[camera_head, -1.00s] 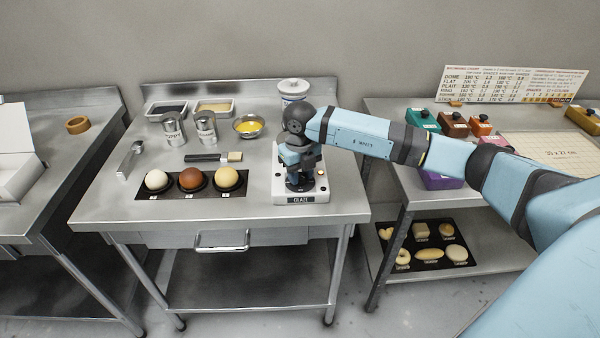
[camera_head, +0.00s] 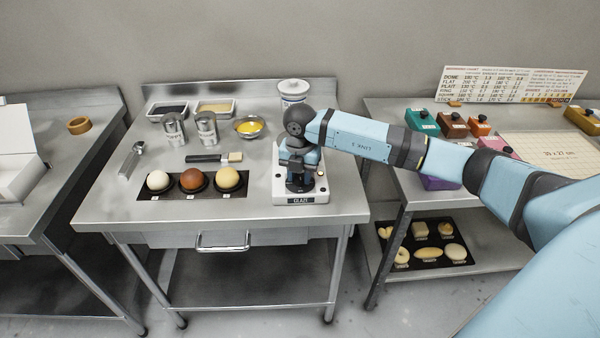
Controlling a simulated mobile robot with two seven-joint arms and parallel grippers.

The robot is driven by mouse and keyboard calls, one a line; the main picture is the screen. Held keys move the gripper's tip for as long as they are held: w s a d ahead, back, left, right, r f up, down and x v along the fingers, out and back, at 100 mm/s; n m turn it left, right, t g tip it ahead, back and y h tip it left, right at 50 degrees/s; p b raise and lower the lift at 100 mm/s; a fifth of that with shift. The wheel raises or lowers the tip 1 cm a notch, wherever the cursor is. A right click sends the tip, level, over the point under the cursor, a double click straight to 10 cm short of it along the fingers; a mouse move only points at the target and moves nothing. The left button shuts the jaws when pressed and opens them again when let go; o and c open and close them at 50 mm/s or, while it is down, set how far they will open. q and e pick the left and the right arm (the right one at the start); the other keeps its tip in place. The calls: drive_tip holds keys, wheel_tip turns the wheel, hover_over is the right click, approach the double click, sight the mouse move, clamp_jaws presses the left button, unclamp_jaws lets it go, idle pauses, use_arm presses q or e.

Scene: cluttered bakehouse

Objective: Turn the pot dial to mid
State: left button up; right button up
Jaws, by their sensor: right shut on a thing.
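The glaze pot unit (camera_head: 301,197) is a white-grey box with a "GLAZE" label on its front, at the right front of the middle steel table. My right gripper (camera_head: 300,184) points down over it and is shut on the pot's dial, which the gripper mostly hides. The dial's setting cannot be read. My left gripper is not in view.
Left of the pot lie a brush (camera_head: 214,158) and a black tray (camera_head: 152,193) with three round samples. Coloured boxes (camera_head: 422,122) stand on the right table.

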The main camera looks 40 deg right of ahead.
sight(300, 176)
drive_tip(key=shift+w+r+m, duration=0.1)
drive_tip(key=shift+m, duration=0.3)
drive_tip(key=o, duration=0.9)
drive_tip(key=shift+o, duration=0.2)
wheel_tip(300, 176, up, 14)
drive_tip(key=shift+b, duration=0.4)
